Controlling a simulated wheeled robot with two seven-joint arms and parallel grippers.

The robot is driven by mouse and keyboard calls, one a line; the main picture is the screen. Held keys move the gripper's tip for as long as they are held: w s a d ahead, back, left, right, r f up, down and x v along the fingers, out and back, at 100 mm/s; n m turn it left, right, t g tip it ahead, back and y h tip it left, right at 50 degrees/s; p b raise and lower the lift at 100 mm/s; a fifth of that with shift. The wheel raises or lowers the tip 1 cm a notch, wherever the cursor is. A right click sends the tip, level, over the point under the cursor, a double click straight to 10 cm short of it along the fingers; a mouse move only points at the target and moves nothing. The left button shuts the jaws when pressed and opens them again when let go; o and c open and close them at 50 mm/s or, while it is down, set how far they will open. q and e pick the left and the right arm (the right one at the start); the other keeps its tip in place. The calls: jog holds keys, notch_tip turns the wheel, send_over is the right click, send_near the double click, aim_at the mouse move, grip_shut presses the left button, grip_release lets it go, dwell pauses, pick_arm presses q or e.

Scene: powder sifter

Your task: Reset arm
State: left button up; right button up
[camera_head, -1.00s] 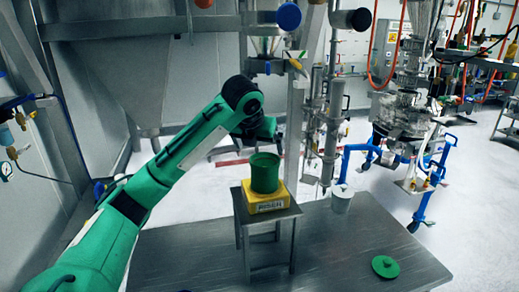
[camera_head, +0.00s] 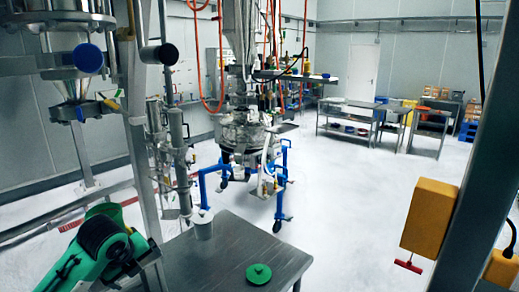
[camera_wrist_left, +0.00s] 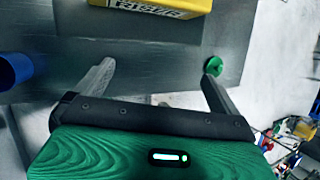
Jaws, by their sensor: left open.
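My left arm comes in at the lower left of the head view. In the left wrist view my left gripper (camera_wrist_left: 158,72) is open, with nothing between its fingers. The yellow riser block (camera_wrist_left: 150,6) lies beyond the fingers at the top edge of that view. The green lid (camera_wrist_left: 213,66) shows by the right fingertip, and flat on the table in the head view (camera_head: 258,273). My right gripper is in neither view.
A metal table (camera_head: 225,255) carries the lid and a white cup (camera_head: 203,228). Steel posts and pipes stand behind its left side. A blue-legged machine (camera_head: 245,150) stands further back. A yellow box (camera_head: 428,218) is at the right. The floor between is clear.

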pick_arm(q)
jog(key=s+d+f+n+h, duration=0.1)
jog(key=s+d+f+n, duration=0.35)
jog(key=s+f, duration=0.25)
jog(key=s+d+f+n+h, duration=0.1)
jog(key=s+d+f+n, duration=0.2)
jog(key=s+f+n, duration=0.4)
jog(key=s+f+n+g+y, duration=0.1)
jog(key=s+f+n, duration=0.3)
jog(key=s+n, duration=0.45)
jog(key=s+f+n+g, duration=0.1)
jog(key=s+f+n, duration=0.3)
jog(key=s, duration=0.7)
notch_tip(320, 180, down, 35)
jog(key=g+b, duration=0.2)
jog(key=b, duration=0.2)
jog(key=s+a+f+b, duration=0.3)
jog(key=s+f, duration=1.6)
jog(key=f, duration=0.2)
jog(key=shift+f+g, duration=0.4)
